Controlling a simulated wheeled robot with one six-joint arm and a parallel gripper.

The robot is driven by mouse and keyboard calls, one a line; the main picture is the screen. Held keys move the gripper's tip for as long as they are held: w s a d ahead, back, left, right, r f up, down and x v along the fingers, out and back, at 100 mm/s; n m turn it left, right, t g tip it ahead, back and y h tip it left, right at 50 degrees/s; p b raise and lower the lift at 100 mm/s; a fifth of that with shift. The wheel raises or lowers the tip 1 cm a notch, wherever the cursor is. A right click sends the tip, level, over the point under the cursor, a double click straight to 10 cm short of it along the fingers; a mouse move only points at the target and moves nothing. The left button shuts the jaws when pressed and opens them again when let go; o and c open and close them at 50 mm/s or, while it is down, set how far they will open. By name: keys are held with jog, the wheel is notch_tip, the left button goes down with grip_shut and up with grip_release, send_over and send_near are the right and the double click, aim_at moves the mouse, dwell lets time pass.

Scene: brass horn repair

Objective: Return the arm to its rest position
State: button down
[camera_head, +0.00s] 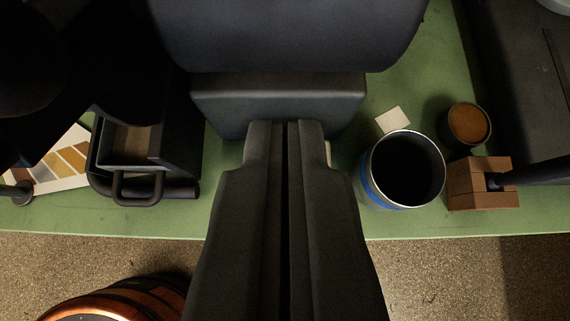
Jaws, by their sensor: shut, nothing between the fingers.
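My gripper (286,125) shows large in the middle of the head camera view, seen from behind. Its two dark fingers lie close together with only a thin dark line between them, and nothing is held. It points over a green work surface (400,228). A dark grey block-like body (278,97) lies just beyond the fingertips; I cannot tell whether they touch it. The fingers hide part of the surface below.
To the right stand a dark cup with a blue band (376,190), a small brown-filled pot (466,123) and a wooden block (482,184). A dark handled box (180,145) and a colour card (62,160) lie left. A copper-coloured barrel (130,299) stands on the speckled floor (460,280).

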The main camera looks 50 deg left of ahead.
jog(key=s+a+m+t+h, duration=0.1)
jog(key=s+m+t+h, duration=0.6)
jog(key=s, duration=3.2)
jog(key=m+t, duration=0.2)
jog(key=t, duration=0.1)
jog(key=shift+s+a+r, duration=0.15)
jog(key=shift+a+r, duration=0.05)
jog(key=shift+r, duration=0.15)
